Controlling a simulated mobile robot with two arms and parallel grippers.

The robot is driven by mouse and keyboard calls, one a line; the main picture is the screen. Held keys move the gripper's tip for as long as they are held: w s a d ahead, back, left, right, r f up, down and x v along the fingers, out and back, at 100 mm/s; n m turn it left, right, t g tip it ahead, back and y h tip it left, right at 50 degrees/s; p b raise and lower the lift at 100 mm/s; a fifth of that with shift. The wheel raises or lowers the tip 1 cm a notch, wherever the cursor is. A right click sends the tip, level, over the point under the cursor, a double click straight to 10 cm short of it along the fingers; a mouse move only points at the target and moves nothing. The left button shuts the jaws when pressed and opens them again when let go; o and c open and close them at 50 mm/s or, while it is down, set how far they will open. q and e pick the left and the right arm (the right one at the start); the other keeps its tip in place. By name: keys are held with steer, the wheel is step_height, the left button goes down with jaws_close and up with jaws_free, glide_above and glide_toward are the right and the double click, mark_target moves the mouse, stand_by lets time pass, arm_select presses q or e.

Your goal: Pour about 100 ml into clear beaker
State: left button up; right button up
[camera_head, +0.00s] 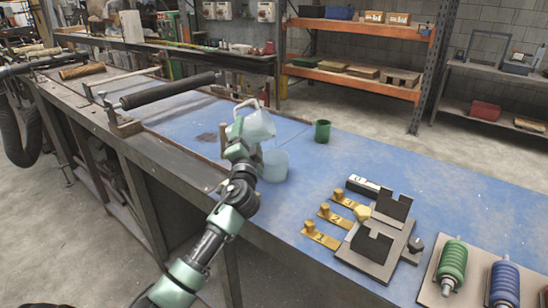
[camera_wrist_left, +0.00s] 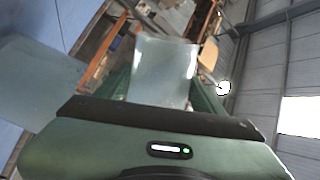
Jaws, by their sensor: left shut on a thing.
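A translucent pale jug (camera_head: 260,124) with a light handle is held up and tilted in the head view. My left gripper (camera_head: 241,136) is shut on it. In the left wrist view the jug (camera_wrist_left: 163,72) sits between the two green fingers. The clear beaker (camera_head: 274,166) stands upright on the blue bench top, just below the jug and beside my left arm, which hides part of its left side. A pale see-through shape at the left of the wrist view (camera_wrist_left: 38,85) looks like the beaker. I cannot make out a stream or the liquid level. My right gripper is not in view.
A green cup (camera_head: 322,131) stands behind and right of the beaker on the blue bench (camera_head: 440,190). Numbered brass pieces (camera_head: 328,216), a dark block fixture (camera_head: 378,242) and colored spring units (camera_head: 453,262) lie to the front right. A black roller (camera_head: 168,91) is at left.

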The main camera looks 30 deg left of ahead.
arm_select(q)
steer(key=shift+a, duration=0.35)
steer(key=shift+w, duration=0.1)
stand_by(0.7)
steer(key=shift+w+m, duration=0.2)
steer(key=shift+m, duration=0.1)
stand_by(0.8)
steer(key=shift+s+a, duration=0.2)
stand_by(0.5)
steer(key=shift+w+d+m+t+h, duration=0.1)
steer(key=shift+m+t+h, duration=0.2)
steer(key=shift+m, duration=0.1)
stand_by(1.1)
steer(key=shift+a+f, duration=0.1)
steer(key=shift+a, duration=0.1)
stand_by(0.8)
